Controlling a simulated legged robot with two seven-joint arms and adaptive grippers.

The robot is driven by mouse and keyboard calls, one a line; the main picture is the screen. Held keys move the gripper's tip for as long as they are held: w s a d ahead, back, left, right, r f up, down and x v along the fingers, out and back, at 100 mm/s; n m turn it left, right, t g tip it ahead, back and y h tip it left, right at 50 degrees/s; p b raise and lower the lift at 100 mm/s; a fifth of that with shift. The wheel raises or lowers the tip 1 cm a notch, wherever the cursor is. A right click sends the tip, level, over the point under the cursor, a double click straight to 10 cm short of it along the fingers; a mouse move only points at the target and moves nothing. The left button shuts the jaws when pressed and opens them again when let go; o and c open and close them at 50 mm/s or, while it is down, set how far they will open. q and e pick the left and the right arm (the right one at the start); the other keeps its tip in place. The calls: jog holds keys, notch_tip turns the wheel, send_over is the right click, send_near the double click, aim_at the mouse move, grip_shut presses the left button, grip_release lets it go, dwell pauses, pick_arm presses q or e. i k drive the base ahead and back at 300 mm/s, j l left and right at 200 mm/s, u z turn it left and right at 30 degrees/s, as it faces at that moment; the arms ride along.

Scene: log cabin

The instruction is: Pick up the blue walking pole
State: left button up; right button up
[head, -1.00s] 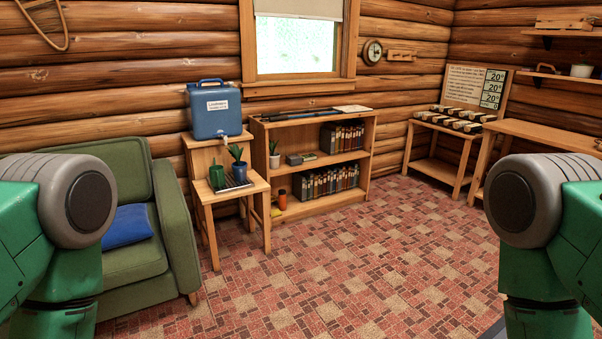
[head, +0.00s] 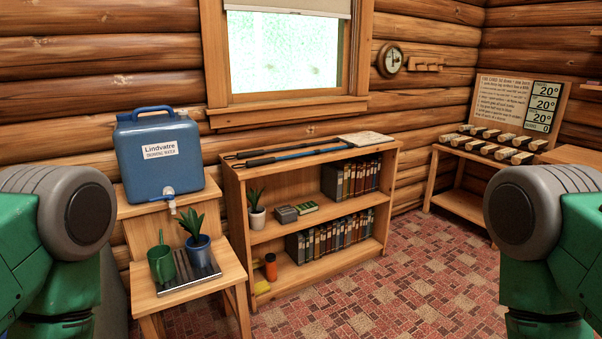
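The blue walking pole (head: 301,154) lies flat on top of the wooden bookshelf (head: 237,217) under the window, with dark end sections. A dark pole (head: 285,149) lies close behind it, roughly parallel. The blue pole's right end is near a pale flat sheet, perhaps a folded map (head: 367,139). Both poles are apart from my arms. Only green and grey parts of my arms show at the left and right edges of the head view; neither gripper is in view.
The shelf holds books (head: 352,178). A display table (head: 461,204) stands right. Patterned floor (head: 400,290) is clear before the shelf.

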aim_at(266, 161)
jog(key=i+l, duration=0.1)
jog(key=i, duration=1.6)
jog(key=l+z, duration=0.05)
jog(key=l, duration=0.05)
